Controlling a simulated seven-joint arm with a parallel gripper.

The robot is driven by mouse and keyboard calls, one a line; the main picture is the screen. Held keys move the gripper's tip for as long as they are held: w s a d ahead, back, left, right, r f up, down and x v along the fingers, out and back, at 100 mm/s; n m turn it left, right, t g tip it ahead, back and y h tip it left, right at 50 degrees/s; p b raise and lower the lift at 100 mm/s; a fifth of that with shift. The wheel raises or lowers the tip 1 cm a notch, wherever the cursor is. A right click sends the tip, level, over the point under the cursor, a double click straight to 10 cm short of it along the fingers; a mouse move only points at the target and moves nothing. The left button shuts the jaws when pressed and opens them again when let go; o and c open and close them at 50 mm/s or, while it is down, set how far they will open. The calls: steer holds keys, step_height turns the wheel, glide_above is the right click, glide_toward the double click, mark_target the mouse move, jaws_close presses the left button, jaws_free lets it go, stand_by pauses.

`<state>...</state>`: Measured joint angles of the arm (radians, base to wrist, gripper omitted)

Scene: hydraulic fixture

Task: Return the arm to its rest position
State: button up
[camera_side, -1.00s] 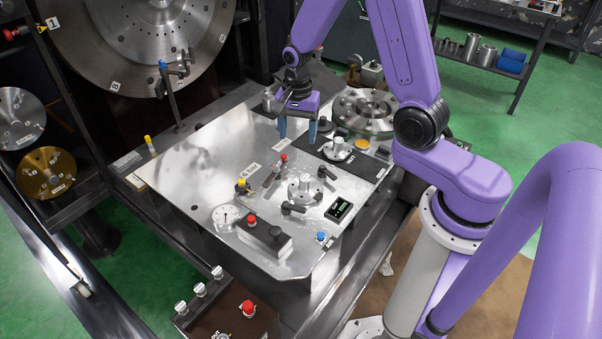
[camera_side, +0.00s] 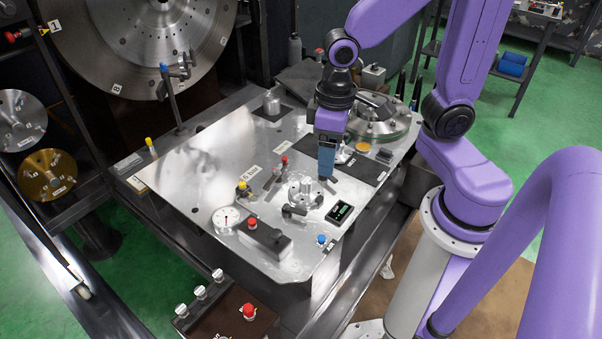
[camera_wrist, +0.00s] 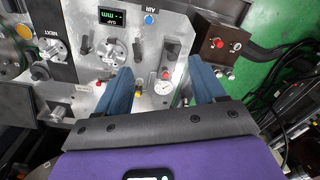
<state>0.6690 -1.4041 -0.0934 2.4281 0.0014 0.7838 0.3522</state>
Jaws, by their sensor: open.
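My purple arm reaches in from the right of the side view, and my gripper (camera_side: 328,160) hangs over the right-hand part of the metal fixture plate (camera_side: 200,160). It points down, close to the clamp hub (camera_side: 303,193), and looks edge-on there, so the gap does not show. In the wrist view my gripper (camera_wrist: 163,95) has two blue fingers spread apart with nothing between them. The gauge dial (camera_wrist: 165,86) and red button (camera_wrist: 166,74) show past the fingers. Whether the fingers touch anything is hard to tell.
A black display (camera_side: 339,211), blue button (camera_side: 321,240), red button (camera_side: 252,223) and gauge dial (camera_side: 226,217) stand on the plate. A round flange (camera_side: 375,118) lies behind my gripper. A control box (camera_side: 225,318) is at the front. The plate's left side is mostly clear.

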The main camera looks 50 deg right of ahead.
steer(key=s+r+n, duration=0.2)
steer(key=s+n, duration=0.6)
steer(key=s, duration=0.2)
steer(key=shift+d+r, duration=0.2)
steer(key=shift+d, duration=0.25)
